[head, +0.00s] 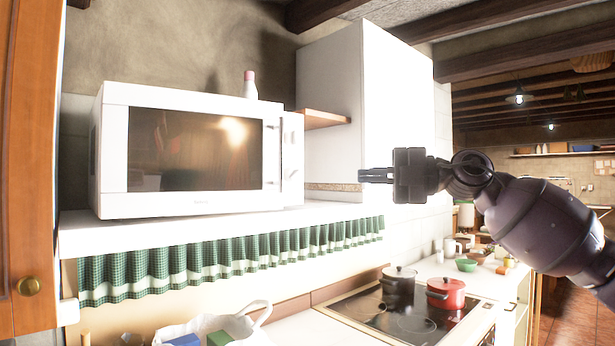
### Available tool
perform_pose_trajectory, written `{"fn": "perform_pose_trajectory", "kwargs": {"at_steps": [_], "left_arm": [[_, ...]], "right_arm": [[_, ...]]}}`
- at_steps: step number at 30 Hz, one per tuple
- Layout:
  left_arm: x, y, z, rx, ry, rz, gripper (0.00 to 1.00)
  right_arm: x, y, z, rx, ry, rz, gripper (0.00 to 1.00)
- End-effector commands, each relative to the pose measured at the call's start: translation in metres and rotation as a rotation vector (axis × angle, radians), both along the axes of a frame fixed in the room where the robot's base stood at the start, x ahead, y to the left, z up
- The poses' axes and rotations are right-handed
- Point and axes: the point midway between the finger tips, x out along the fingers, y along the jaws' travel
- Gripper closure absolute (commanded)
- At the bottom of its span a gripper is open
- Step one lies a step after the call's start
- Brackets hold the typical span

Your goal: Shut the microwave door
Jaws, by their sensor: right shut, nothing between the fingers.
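The white microwave (292,160) stands on a white shelf at the left of the head view. A vertical handle (279,152) runs along the door's right side. My right gripper (362,175) points left, to the right of the microwave and clear of it. Its fingers are together with nothing between them. My left gripper does not show.
The white shelf (75,238) has a green checked curtain (215,258) below it. A red pot (446,294) and a grey pot (398,287) sit on the hob. A wooden cabinet door (25,150) bounds the left.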

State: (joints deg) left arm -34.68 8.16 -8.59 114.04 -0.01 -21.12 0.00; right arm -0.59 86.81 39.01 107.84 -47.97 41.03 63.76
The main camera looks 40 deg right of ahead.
Motion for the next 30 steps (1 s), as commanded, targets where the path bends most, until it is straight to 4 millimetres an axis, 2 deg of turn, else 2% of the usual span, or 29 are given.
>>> {"fn": "perform_pose_trajectory", "kwargs": {"at_steps": [16,30], "left_arm": [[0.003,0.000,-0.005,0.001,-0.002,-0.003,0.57],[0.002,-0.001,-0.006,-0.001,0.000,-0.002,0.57]], "right_arm": [[0.038,0.032,0.001,0.003,-0.001,-0.002,1.00],[0.060,0.050,0.002,0.007,-0.003,-0.002,1.00]]}}
